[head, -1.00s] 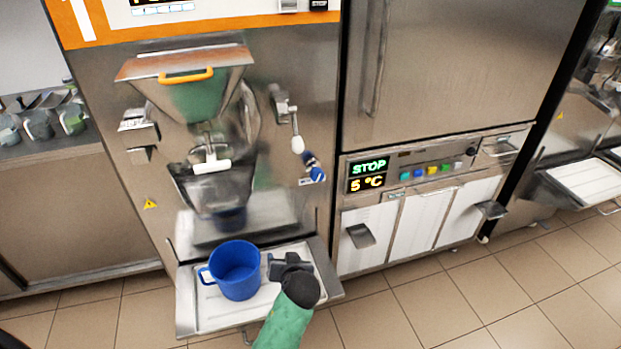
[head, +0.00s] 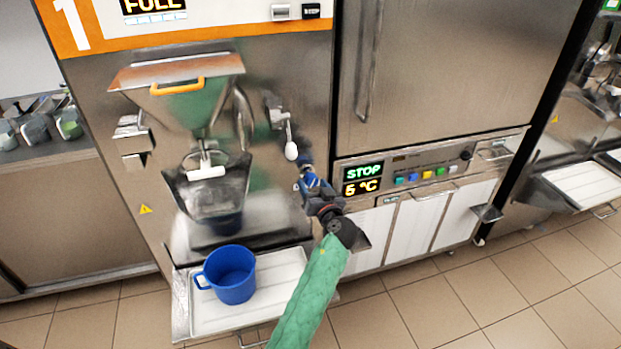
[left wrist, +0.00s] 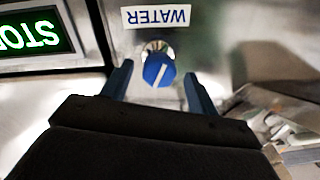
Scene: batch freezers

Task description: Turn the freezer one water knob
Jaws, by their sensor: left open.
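The freezer one water knob is a round blue knob with a white line across it. It shows best in the left wrist view (left wrist: 158,70), on the steel front under a WATER label (left wrist: 156,16) that appears upside down there. My left gripper (left wrist: 158,74) is open, with one finger on each side of the knob. No clear contact with the knob shows. In the head view my left gripper (head: 313,186) is at the knob and largely covers it. My right gripper is in neither view.
A white-tipped lever (head: 290,150) hangs just above and left of my left gripper. A blue jug (head: 231,274) stands on the tray (head: 206,322) below. A panel with a STOP display (head: 362,172) is close on the right.

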